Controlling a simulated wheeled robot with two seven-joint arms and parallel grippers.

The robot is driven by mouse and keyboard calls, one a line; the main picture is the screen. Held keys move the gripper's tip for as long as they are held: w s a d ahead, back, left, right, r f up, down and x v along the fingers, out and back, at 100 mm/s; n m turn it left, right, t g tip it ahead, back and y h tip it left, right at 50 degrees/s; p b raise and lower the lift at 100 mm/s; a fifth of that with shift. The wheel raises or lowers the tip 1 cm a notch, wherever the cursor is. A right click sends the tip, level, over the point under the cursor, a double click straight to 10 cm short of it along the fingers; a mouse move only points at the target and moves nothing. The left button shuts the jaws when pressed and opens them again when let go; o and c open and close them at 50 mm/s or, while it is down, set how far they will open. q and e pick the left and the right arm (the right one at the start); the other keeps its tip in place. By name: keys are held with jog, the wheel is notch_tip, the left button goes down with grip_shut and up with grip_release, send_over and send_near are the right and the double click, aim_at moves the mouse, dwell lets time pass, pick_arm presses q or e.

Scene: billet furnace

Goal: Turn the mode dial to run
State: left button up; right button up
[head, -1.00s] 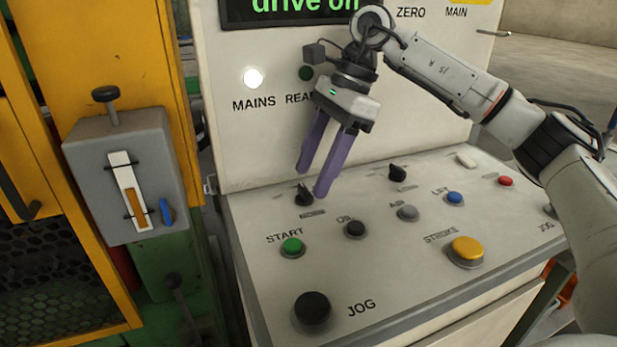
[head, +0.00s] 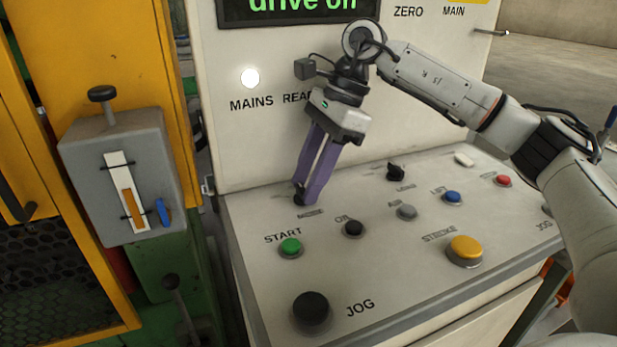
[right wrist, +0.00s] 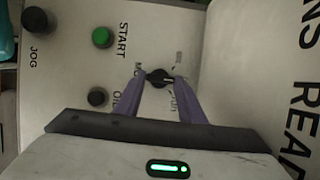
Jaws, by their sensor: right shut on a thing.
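The mode dial (right wrist: 160,78) is a small black knob at the back left of the sloping control desk (head: 385,265). In the head view the fingertips mostly hide it. My right gripper (head: 305,197) has its two purple fingers pointing down at the desk, shut on the dial. In the right wrist view the right gripper (right wrist: 160,82) has one fingertip on each side of the knob. A pale mark shows on the knob. The small lettering around it is too blurred to read fully. My left gripper is not in view.
The green START button (head: 290,247) and a black button (head: 353,228) sit in front of the dial. Another black knob (head: 396,172) is to its right. The upright panel with a lit MAINS lamp (head: 250,77) rises close behind.

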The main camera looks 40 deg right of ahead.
jog(key=m, duration=0.2)
jog(key=m+t, duration=0.1)
jog(key=m, duration=0.1)
jog(key=shift+s+a+m+t+h+b, duration=0.1)
jog(key=shift+s+m+t+h+b, duration=0.1)
jog(key=shift+m+t+h+b, duration=0.15)
jog(key=shift+s+a+m+t+h, duration=0.1)
jog(key=shift+m+t+h, duration=0.2)
jog(key=shift+m, duration=0.7)
jog(key=shift+a+m+t+h, duration=0.1)
jog(key=shift+m+t+h, duration=0.15)
jog(key=shift+m, duration=0.7)
jog(key=shift+r, duration=0.1)
jog(key=o, duration=1)
jog(key=shift+o, duration=0.2)
jog(key=p+v, duration=0.1)
jog(key=v, duration=0.9)
